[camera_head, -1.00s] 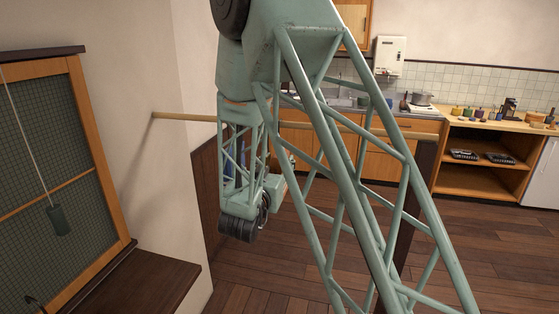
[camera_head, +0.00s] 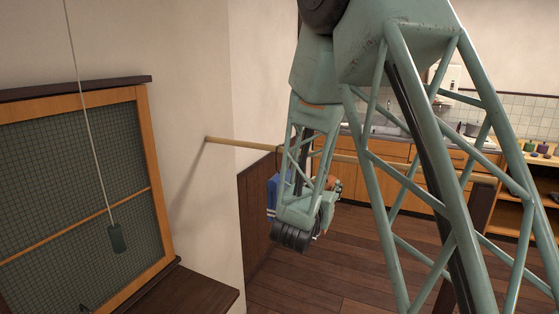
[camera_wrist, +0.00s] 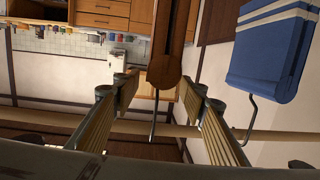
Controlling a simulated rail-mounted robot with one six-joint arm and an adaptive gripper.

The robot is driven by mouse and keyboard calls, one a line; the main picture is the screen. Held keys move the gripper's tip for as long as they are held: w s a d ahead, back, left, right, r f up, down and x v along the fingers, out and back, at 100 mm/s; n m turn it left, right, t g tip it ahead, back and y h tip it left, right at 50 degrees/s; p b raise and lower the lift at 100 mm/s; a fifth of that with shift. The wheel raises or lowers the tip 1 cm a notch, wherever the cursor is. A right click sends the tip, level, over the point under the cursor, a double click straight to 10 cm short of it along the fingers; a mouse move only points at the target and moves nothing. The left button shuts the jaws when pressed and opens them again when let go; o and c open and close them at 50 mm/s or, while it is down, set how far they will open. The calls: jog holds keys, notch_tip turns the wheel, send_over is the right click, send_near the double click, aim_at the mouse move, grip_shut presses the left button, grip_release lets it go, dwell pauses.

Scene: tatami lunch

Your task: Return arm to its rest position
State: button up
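My gripper shows in the wrist view (camera_wrist: 160,88) with its two ribbed fingers spread apart and nothing between the pads touching both. A brown wooden item (camera_wrist: 168,45) hangs by a hook beyond the fingertips, lined up with the gap; it appears apart from them. In the head view my green lattice arm fills the middle and right. Its forearm points down to the wrist near the wooden rail, and the fingers are hidden there.
A wooden rail (camera_head: 240,144) runs from the left wall behind my arm. A blue cloth with pale stripes (camera_wrist: 268,50) hangs from a hook at the rail. A framed mesh panel (camera_head: 75,180) and dark ledge (camera_head: 190,300) are at left. Kitchen cabinets (camera_head: 375,155) stand behind.

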jog(key=shift+s+a+r+n+g+y+p, duration=0.15)
jog(key=shift+r+y+p, duration=0.1)
jog(key=shift+r, duration=0.25)
jog(key=shift+s+r+n+g+y+p, duration=0.1)
jog(key=shift+s+r+y+p, duration=0.15)
jog(key=shift+r, duration=0.2)
jog(key=shift+s+a+r+n+g+y+p, duration=0.15)
jog(key=shift+r+y, duration=0.15)
jog(key=shift+r, duration=0.2)
jog(key=s+a+r+n+g+y+b, duration=0.1)
jog(key=s+r+g+y, duration=0.2)
jog(key=s, duration=0.9)
jog(key=s+a+r+n+g+y+b, duration=0.1)
jog(key=s+a+r+n+g+y, duration=0.15)
jog(key=s, duration=1.05)
jog(key=s+d+f+g+b, duration=0.1)
jog(key=s+d, duration=0.3)
jog(key=s, duration=1.2)
jog(key=s+d+f+g+h+b, duration=0.1)
jog(key=s+d+g, duration=0.3)
jog(key=s, duration=1.3)
jog(key=shift+s+d, duration=0.3)
jog(key=shift+d, duration=0.3)
jog(key=shift+c, duration=0.4)
